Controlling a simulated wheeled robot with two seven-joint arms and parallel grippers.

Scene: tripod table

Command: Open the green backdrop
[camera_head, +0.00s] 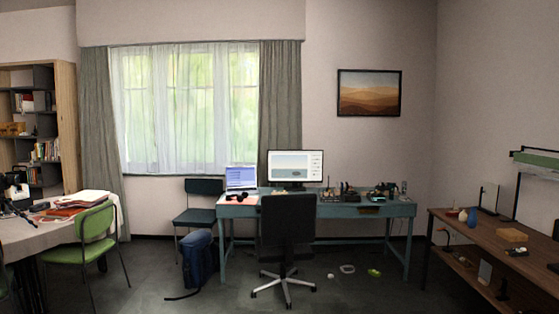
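At the right edge of the head view, a green strip (538,159) hangs high above the brown table, along a pale horizontal bar. It looks like the green backdrop, rolled up, with only a narrow band of green showing. A thin dark post (518,195) stands below its left end. The right end of the strip is cut off by the picture edge. Neither of my grippers is in view.
A black office chair (287,240) stands before a blue desk (345,210). Small items lie on the floor, including a green one (374,273).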

